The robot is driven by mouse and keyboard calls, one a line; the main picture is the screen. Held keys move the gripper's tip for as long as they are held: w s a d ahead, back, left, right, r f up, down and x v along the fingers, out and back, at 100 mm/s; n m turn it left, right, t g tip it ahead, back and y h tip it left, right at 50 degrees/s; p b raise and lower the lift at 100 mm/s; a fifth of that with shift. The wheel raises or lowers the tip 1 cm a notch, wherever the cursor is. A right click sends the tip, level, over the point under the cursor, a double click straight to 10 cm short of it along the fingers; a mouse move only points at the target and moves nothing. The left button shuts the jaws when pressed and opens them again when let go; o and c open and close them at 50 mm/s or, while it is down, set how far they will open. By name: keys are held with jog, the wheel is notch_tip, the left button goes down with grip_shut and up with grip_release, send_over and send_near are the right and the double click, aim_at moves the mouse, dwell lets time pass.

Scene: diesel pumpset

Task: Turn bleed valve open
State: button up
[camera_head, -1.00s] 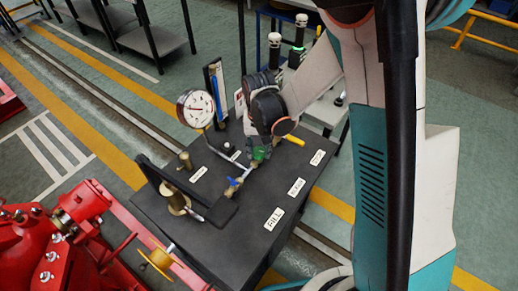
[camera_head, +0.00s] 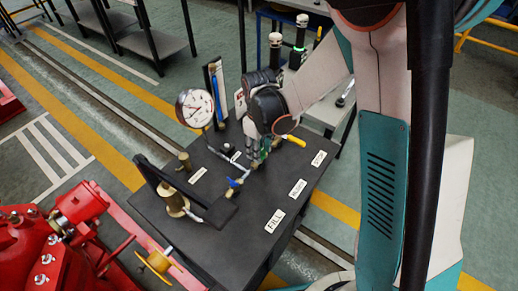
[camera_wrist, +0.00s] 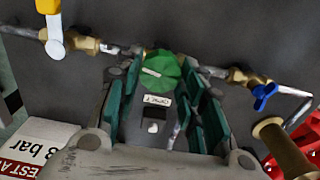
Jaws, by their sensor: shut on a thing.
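A blue-handled valve (camera_head: 234,183) stands on one side of the knob, a yellow-handled valve (camera_head: 294,140) on the other. Red machinery (camera_head: 60,245) is at lower left.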

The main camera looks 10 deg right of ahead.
jog(key=n, duration=0.6)
jog(key=shift+b, duration=0.3)
dwell(0.4)
jog(key=o, duration=1.1)
jog(key=shift+r, duration=0.1)
notch_tip(320, 180, up, 12)
jog(key=shift+f, duration=0.1)
